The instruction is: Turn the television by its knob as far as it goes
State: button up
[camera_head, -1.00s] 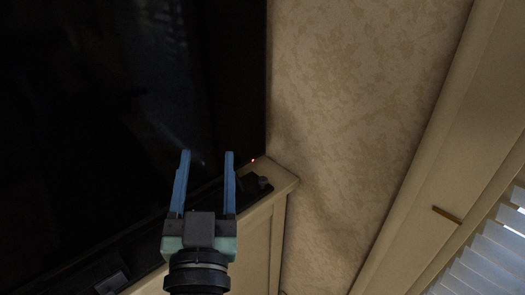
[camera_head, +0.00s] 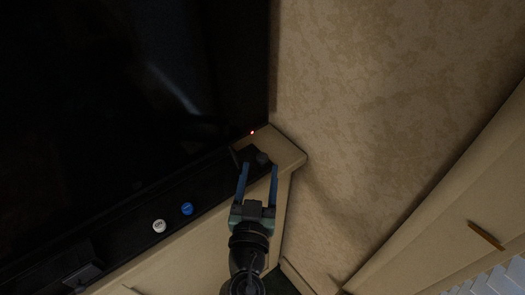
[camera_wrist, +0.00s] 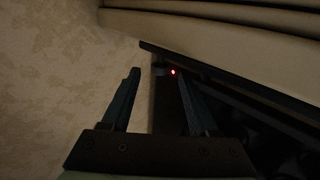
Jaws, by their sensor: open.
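The television (camera_head: 120,90) is a large dark screen filling the left of the head view. A small red light (camera_head: 252,132) glows near its lower right corner, and it also shows in the wrist view (camera_wrist: 173,72). Just below the light is a small dark rounded piece (camera_head: 262,158); it is too dark to be sure that it is the knob. My gripper (camera_head: 258,167) is open and empty, its fingertips near that piece. In the wrist view my gripper (camera_wrist: 160,85) has its fingers apart, with a dark strip between them and the red light close to the right finger.
The television stands over a cream mantel ledge (camera_head: 288,153). A white cap (camera_head: 159,226) and a blue cap (camera_head: 187,209) sit along the dark strip below the screen. A patterned wall (camera_head: 370,90) is at the right. A cream panel with a wooden handle (camera_head: 486,235) is at lower right.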

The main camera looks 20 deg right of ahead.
aim_at(262, 163)
jog(key=shift+p+x, duration=0.3)
jog(key=shift+x, duration=2.1)
grip_shut()
